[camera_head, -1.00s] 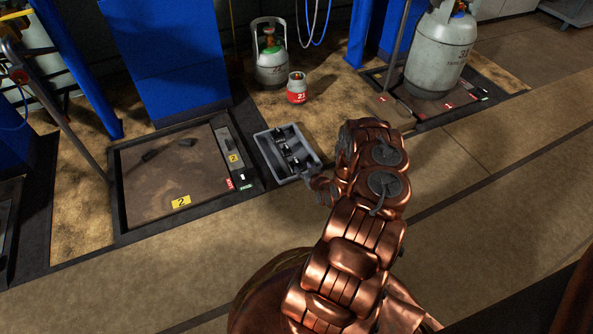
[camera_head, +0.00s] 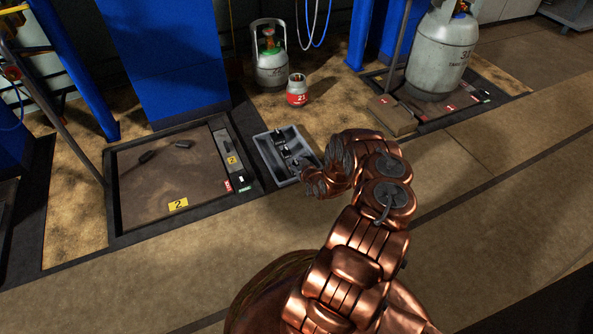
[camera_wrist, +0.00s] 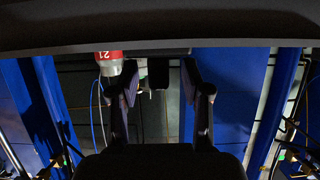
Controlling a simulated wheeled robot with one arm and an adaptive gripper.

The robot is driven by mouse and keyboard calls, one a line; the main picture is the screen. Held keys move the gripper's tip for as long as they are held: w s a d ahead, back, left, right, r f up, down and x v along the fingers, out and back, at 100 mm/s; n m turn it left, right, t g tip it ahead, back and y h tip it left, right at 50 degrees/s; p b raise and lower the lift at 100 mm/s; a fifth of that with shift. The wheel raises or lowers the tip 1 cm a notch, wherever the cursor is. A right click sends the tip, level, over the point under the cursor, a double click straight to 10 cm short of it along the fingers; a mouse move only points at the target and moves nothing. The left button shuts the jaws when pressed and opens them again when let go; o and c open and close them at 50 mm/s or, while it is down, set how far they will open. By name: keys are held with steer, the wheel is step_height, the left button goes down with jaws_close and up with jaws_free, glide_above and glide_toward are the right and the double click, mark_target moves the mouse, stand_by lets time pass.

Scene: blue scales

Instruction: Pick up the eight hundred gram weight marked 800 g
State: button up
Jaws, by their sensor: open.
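A grey tray (camera_head: 262,152) on the floor holds several dark weights (camera_head: 281,139). Their markings are too small to read, so I cannot tell which is the 800 g one. My gripper (camera_head: 302,164) is over the near right part of the tray, and my copper wrist hides some of it. In the wrist view my gripper (camera_wrist: 157,88) is open, with its two dark fingers apart.
A small red and white cylinder (camera_head: 297,90) marked 21 and a larger grey cylinder (camera_head: 271,62) stand behind the tray. A floor scale (camera_head: 165,175) lies to the left. A big cylinder (camera_head: 440,55) stands on another scale at right. The floor in front is clear.

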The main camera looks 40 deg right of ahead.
jaws_close()
stand_by(0.5)
stand_by(0.3)
